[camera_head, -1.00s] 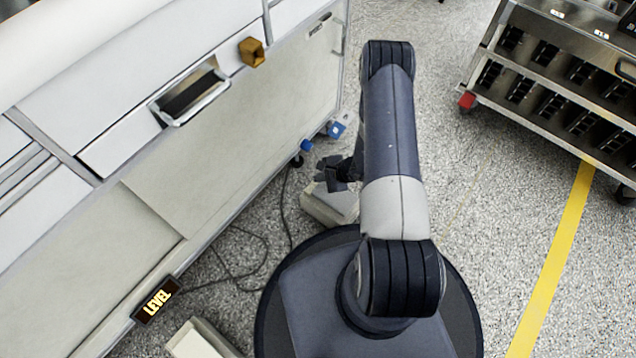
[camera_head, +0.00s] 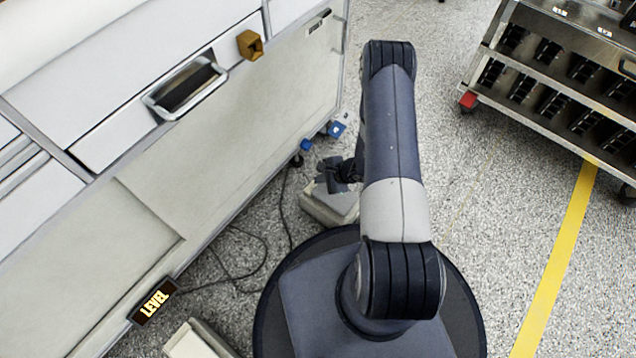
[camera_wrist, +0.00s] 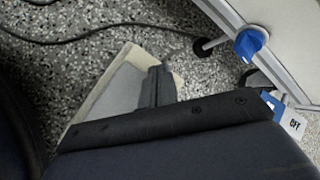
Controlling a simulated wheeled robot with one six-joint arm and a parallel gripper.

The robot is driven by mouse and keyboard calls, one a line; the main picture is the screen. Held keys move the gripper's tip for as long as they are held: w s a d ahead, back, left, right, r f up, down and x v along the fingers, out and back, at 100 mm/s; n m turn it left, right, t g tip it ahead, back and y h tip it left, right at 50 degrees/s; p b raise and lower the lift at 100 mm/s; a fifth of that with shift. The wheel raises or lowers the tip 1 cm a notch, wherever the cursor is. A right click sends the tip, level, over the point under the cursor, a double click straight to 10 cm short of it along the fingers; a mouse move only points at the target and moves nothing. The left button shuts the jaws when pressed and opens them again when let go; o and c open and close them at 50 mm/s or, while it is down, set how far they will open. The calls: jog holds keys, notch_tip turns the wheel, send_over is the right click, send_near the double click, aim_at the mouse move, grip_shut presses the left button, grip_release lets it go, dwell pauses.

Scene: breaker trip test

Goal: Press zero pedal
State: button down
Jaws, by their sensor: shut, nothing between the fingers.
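A beige foot pedal (camera_head: 335,208) stands on the floor near the bench's foot, and my gripper (camera_head: 328,180) is low over it. In the wrist view the wedge-shaped pedal (camera_wrist: 112,92) lies under the dark shut fingers (camera_wrist: 158,85), which are empty and hide part of its top. I cannot tell whether the fingertips touch it. A second beige pedal (camera_head: 197,340) is partly cut off at the bottom edge, near a lit sign (camera_head: 154,301) reading LEVEL. No zero marking is readable on either pedal.
The white bench (camera_head: 225,135) with a drawer handle (camera_head: 185,90) runs along the left. A black cable (camera_head: 262,240) lies on the floor. A metal rack (camera_head: 560,80) stands right; the floor between is clear.

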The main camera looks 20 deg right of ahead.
jog(key=shift+s+d+f+b, duration=0.1)
jog(key=shift+s+f+b, duration=0.1)
jog(key=shift+f+b, duration=0.4)
jog(key=shift+s+f+b, duration=0.15)
jog(key=shift+f+b, duration=0.4)
jog(key=shift+f, duration=0.05)
dwell(1.0)
jog(key=shift+r, duration=0.15)
jog(key=shift+r+p, duration=0.65)
jog(key=shift+r, duration=0.5)
jog(key=shift+w+r, duration=0.1)
jog(key=shift+r, duration=0.05)
jog(key=shift+r, duration=0.25)
jog(key=shift+w+a+r+p, duration=0.15)
jog(key=shift+r+p, duration=0.45)
jog(key=shift+r, duration=0.5)
jog(key=shift+w+a+r+p, duration=0.1)
jog(key=shift+r+p, duration=0.45)
jog(key=shift+r, duration=0.55)
jog(key=shift+f, duration=0.1)
